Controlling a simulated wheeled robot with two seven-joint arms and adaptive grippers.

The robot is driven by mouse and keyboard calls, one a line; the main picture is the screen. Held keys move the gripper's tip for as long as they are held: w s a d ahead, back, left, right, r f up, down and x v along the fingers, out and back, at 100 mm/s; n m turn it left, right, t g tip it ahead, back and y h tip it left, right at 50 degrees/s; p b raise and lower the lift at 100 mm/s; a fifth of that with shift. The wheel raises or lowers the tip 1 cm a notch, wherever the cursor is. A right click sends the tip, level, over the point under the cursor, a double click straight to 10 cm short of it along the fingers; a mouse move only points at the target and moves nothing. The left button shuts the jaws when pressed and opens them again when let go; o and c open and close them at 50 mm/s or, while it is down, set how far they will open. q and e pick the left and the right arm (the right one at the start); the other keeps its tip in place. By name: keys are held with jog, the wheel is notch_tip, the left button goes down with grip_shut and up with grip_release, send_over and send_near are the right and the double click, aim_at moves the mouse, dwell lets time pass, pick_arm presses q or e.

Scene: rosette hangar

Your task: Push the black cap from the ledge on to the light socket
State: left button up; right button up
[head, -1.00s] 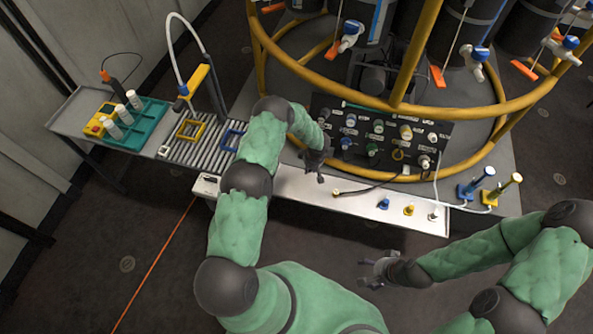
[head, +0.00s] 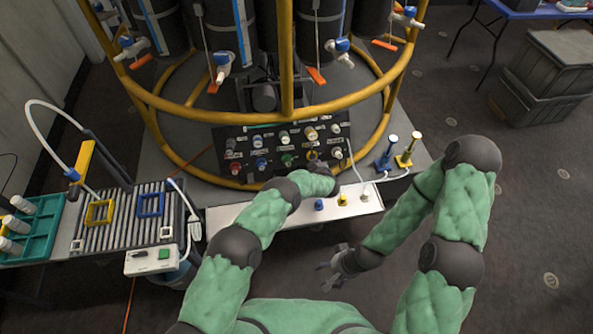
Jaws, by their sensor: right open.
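The dark panel (head: 255,152) bears several coloured sockets, and a pale cream one (head: 311,134) shows in its upper row. The white ledge (head: 293,217) runs in front of the panel. A blue cap (head: 319,205), a yellow cap (head: 342,201) and a pale cap (head: 366,197) stand on it. I cannot make out a black cap; my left arm covers part of the ledge and panel. My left gripper (head: 335,187) is mostly hidden behind its forearm, close to the panel's lower right, and its fingers cannot be read. My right gripper (head: 328,276) is open and empty, in front of the ledge.
A yellow tubular frame (head: 287,70) rises around and above the panel. A blue post (head: 387,151) and a yellow post (head: 406,150) stand right of the ledge. A roller tray (head: 120,228) and teal rack (head: 38,232) lie left.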

aim_at(312, 156)
pick_arm(q)
jog(key=shift+w+d+t, duration=0.15)
jog(key=shift+d+t, duration=0.15)
jog(key=shift+d, duration=0.3)
jog(key=shift+x, duration=2.75)
jog(key=shift+r+b, duration=0.1)
jog(key=shift+b, duration=1.05)
jog(key=shift+w+b, duration=0.15)
jog(key=shift+b, duration=0.3)
jog(key=shift+w+a+f+b, duration=0.15)
jog(key=shift+w+f+b, duration=0.15)
jog(key=shift+b, duration=0.45)
dwell(0.4)
